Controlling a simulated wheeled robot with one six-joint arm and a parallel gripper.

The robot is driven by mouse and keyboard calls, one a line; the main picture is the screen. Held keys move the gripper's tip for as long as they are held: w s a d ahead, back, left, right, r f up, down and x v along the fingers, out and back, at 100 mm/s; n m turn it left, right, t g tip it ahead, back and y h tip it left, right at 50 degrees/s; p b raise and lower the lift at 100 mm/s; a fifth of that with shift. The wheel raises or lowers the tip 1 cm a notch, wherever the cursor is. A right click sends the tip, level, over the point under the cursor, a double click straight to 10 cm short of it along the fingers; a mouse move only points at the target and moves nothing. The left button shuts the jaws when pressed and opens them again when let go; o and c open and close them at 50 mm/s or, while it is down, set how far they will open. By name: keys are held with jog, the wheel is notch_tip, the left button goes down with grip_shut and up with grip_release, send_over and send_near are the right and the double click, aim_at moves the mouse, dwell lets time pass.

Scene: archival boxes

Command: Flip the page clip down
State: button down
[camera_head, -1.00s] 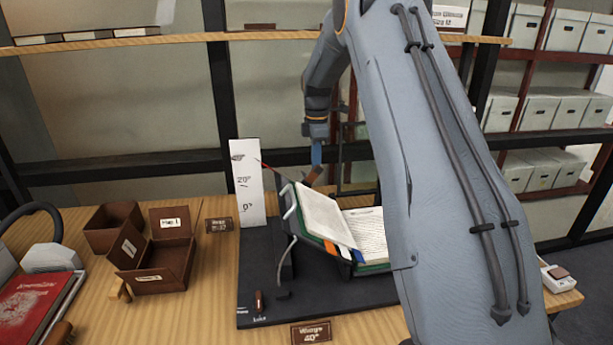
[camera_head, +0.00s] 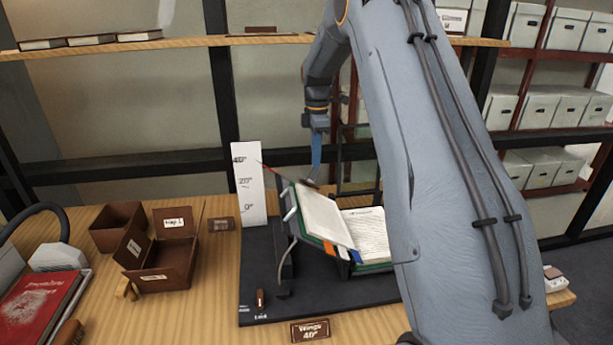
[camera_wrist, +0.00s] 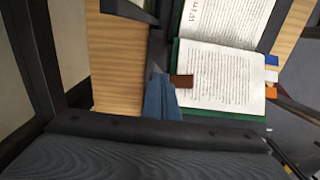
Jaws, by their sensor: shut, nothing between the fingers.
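The open book (camera_head: 322,217) rests tilted on a dark cradle, with its left page block raised and its right page (camera_head: 366,226) lower. In the wrist view, the brown page clip (camera_wrist: 182,81) lies over the edge of a printed page (camera_wrist: 215,75). My gripper (camera_head: 314,178) is at the far top edge of the raised pages. Its blue fingers (camera_wrist: 160,97) are shut and empty, right beside the clip; I cannot tell whether they touch it. In the head view the clip is small and dark at the fingertips and hard to make out.
A white angle scale (camera_head: 248,185) with a red pointer stands left of the book. Open brown boxes (camera_head: 168,252) and a red book (camera_head: 40,305) are further left. A dark rail (camera_head: 110,165) runs behind the table. My arm covers the right side.

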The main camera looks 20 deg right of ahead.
notch_tip(320, 180, up, 6)
jog(key=w+p, duration=0.1)
jog(key=p, duration=0.1)
jog(key=shift+w+d, duration=0.2)
jog(key=shift+w, duration=0.15)
jog(key=shift+f, duration=0.15)
